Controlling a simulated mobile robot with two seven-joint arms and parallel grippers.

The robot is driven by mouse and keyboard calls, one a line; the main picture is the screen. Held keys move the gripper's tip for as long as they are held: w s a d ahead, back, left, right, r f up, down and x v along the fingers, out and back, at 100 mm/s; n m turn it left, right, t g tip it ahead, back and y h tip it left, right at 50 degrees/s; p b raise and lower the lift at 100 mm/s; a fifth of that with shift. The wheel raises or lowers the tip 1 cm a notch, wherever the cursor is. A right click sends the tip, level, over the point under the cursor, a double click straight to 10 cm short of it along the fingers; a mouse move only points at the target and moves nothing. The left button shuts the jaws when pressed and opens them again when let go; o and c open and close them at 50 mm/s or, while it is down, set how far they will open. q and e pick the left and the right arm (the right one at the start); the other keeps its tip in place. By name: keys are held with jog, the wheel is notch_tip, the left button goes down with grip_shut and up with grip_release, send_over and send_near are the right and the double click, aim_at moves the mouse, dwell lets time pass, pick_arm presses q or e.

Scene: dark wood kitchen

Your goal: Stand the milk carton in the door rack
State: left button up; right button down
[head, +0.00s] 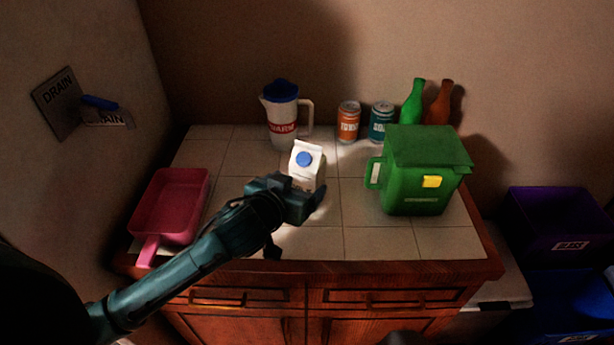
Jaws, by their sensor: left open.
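I cannot tell whether the fingers touch the carton. No door rack is in view.
A pink pan (170,205) lies at left. A pitcher (283,115), an orange can (348,122), a teal can (381,122) and two bottles (412,103) stand at the back. A green bin (420,175) stands at right. The front tiles (375,243) are clear.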

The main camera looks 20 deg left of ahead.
aim_at(308, 177)
pick_arm(q)
jog(key=shift+p+x, duration=0.35)
jog(key=shift+x, duration=3)
jog(key=shift+s+f, duration=0.1)
jog(key=shift+f, duration=0.05)
jog(key=shift+c, duration=0.2)
jog(key=c, duration=1.3)
jog(key=shift+c, duration=1.2)
